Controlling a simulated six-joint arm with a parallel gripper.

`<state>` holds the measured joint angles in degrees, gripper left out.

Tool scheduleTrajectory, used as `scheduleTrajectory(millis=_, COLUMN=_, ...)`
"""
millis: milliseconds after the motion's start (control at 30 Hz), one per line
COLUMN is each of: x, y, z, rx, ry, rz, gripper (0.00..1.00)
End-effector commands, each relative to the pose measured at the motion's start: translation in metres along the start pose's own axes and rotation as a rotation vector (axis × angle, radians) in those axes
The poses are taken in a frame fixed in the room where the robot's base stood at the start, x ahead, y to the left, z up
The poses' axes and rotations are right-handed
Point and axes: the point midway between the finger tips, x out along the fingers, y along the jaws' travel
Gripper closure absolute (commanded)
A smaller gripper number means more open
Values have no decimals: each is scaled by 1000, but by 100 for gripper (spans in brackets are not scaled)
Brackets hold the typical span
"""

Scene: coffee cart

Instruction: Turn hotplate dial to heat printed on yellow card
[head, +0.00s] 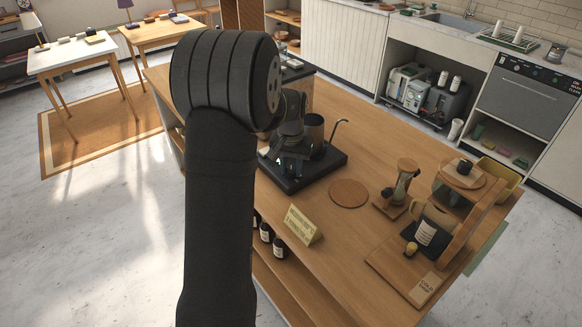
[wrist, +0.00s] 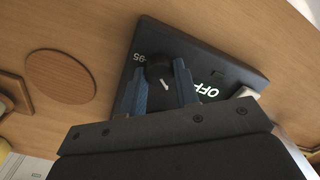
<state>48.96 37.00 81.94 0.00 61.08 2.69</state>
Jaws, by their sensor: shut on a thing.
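The black hotplate (head: 328,168) lies on the wooden counter, and part of it shows in the wrist view (wrist: 228,58). Its dark dial (wrist: 157,72) has a white pointer line; the printed marks "95" and "OFF" show to either side of it. My gripper (wrist: 160,72) is shut on the dial, with one blue finger on each side. In the head view my gripper (head: 288,166) is low at the hotplate's front. The yellow card (head: 303,225) stands on the counter's near edge; its print is too small to read.
A dark kettle (head: 315,130) with a thin spout stands on the hotplate. A round cork mat (head: 348,193) lies to its right. Further right are a glass brewer (head: 402,181) and a wooden tray (head: 393,263). The counter between card and mat is clear.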

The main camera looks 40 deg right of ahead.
Motion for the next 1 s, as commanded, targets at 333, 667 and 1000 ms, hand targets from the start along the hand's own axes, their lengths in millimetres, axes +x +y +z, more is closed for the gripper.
scheduleTrajectory(millis=333, x=0, y=0, z=0, rx=235, ry=1, rz=0, gripper=94)
scheduleTrajectory(millis=667, x=0, y=0, z=0, rx=333, ry=1, rz=0, gripper=94)
scheduleTrajectory(millis=1000, x=0, y=0, z=0, rx=344, ry=2, rz=0, gripper=94)
